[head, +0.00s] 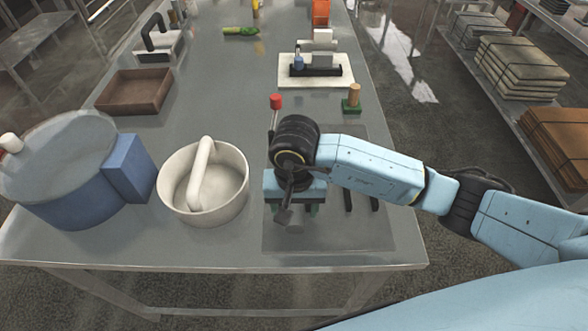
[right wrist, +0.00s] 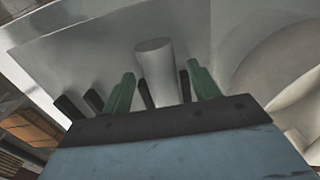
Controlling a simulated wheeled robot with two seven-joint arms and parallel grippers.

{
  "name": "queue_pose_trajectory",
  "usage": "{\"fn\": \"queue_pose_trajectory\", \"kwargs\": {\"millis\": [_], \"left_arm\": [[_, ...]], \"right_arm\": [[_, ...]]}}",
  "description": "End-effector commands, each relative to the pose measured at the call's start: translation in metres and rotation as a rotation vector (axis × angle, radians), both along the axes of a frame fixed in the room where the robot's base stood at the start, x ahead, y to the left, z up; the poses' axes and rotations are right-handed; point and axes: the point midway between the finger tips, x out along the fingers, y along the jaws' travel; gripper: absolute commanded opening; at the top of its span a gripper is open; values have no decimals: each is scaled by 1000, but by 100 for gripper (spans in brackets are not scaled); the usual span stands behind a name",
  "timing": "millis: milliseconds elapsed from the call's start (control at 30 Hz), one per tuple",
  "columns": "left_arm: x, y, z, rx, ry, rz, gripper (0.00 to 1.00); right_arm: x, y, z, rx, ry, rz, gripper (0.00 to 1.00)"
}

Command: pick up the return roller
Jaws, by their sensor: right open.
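A plain grey cylinder, which looks like the return roller (right wrist: 157,65), shows in the right wrist view between the two green fingers of my right gripper (right wrist: 158,92). The fingers stand apart on either side of it, and I cannot tell whether they touch it. In the head view my right gripper (head: 291,210) is over the grey mat (head: 330,235) near the table's front edge. It points down and hides the roller there. Two black bars (head: 361,200) lie on the mat to its right. My left gripper is not in view.
A white round pan (head: 239,206) with a thick handle stands close left of the gripper, and a blue drum (head: 70,208) further left. A red-topped lever (head: 275,102) and a green-based peg (head: 352,100) stand behind. A brown tray (head: 133,91) is back left.

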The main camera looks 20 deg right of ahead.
Motion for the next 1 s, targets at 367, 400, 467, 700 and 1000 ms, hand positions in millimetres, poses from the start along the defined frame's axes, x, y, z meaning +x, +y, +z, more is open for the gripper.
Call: {"fn": "queue_pose_trajectory", "kwargs": {"millis": [367, 400, 467, 700, 1000], "left_arm": [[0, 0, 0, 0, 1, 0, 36], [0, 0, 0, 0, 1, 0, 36], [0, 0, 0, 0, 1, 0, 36], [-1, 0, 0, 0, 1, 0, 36], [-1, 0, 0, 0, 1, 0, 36]], "right_arm": [[0, 0, -10, 1, -1, 0, 57], [0, 0, -10, 1, -1, 0, 52], [0, 0, -10, 1, -1, 0, 44], [0, 0, -10, 0, -1, 0, 12], [1, 0, -9, 1, -3, 0, 0]]}}
